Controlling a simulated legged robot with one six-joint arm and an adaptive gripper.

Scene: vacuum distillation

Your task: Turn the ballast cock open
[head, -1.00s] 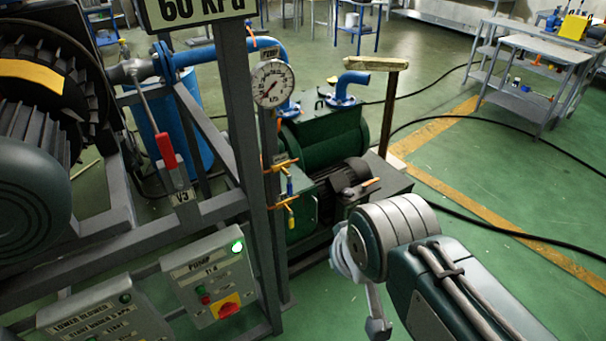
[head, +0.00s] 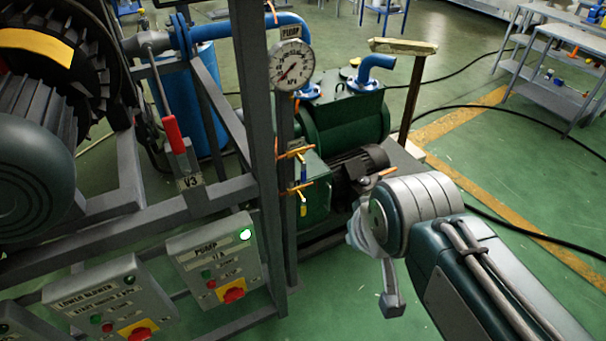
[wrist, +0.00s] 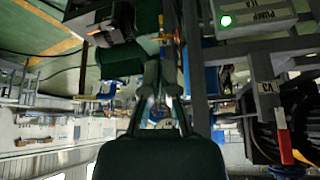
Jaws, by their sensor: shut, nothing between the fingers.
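Two small cocks with orange and yellow handles sit on the frame post beside the green pump in the head view: an upper cock (head: 296,153) and a lower cock (head: 303,188). Another orange handle (head: 387,172) shows at the right of the pump motor. I cannot tell which one is the ballast cock. In the wrist view, which is upside down, my gripper (wrist: 160,92) has its fingers shut and empty, pointing toward the pump and post. It appears apart from the cocks. In the head view my wrist hides most of the gripper.
A dial gauge (head: 291,65) stands above the cocks on the post. The green pump (head: 345,120) is behind. A red-handled V3 valve (head: 174,135) and control panels (head: 218,262) are left. A wooden-topped post (head: 410,90) and black hose are right. Green floor is open at lower right.

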